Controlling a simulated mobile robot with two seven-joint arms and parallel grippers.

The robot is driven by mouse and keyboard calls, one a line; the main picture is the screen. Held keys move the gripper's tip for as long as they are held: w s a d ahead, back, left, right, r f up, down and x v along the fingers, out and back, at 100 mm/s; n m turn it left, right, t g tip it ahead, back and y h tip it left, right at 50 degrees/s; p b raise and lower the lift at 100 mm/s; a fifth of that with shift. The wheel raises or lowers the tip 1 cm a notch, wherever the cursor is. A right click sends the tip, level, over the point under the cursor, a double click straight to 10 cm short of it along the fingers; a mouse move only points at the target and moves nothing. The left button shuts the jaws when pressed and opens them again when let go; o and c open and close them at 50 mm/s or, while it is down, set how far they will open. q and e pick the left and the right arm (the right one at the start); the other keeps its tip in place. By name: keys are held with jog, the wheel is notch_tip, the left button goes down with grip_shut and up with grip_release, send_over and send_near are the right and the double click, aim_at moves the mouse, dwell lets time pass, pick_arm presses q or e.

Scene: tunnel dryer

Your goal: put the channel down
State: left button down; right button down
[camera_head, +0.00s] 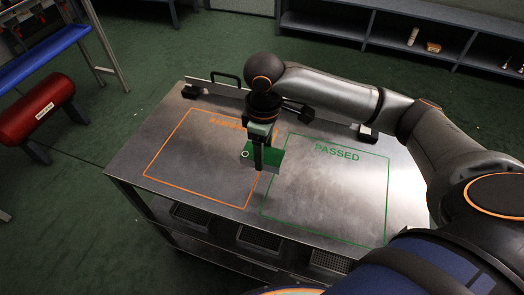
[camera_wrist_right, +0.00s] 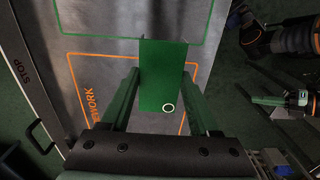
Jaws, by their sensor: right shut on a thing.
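The channel (camera_head: 275,158) is a green piece with a flat face and a small white ring near one end. My right gripper (camera_head: 259,163) is shut on it and points down over the metal table. In the head view the channel shows between the orange-outlined rework area (camera_head: 188,186) and the green-outlined PASSED area (camera_head: 335,195). In the right wrist view the channel (camera_wrist_right: 163,75) lies between the two green fingers (camera_wrist_right: 163,112). I cannot tell its gap to the table. What seems to be my left gripper (camera_wrist_right: 283,103) shows small at the right of that view.
The metal table (camera_head: 405,205) has a raised rear rail with a black handle (camera_head: 227,78). Both outlined areas look otherwise clear. Mesh-topped trays (camera_head: 258,240) sit on the shelf below. A red cylinder (camera_head: 40,108) on a stand is at left, and a low shelf unit (camera_head: 385,38) is behind.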

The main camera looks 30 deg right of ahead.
jog(key=w+d+f, duration=0.1)
jog(key=w+f, duration=0.3)
jog(key=w+d+f+b, duration=0.1)
jog(key=w+f, duration=0.1)
jog(key=shift+w+d, duration=0.25)
jog(key=shift+d, duration=0.1)
jog(key=shift+w+d+f, duration=0.1)
jog(key=shift+w+f, duration=0.1)
jog(key=shift+f, duration=0.05)
jog(key=shift+w+d+f, duration=0.1)
jog(key=shift+w+f, duration=0.15)
jog(key=shift+f, duration=0.05)
notch_tip(320, 180, down, 3)
jog(key=shift+f+b, duration=0.1)
jog(key=shift+b, duration=0.3)
pick_arm(q)
jog(key=shift+w+d+f, duration=0.35)
jog(key=shift+d+f, duration=0.05)
jog(key=shift+d, duration=0.1)
pick_arm(e)
jog(key=shift+f, duration=0.1)
jog(key=c, duration=0.5)
grip_release()
jog(key=o, duration=0.4)
pick_arm(q)
jog(key=shift+a+f, duration=0.2)
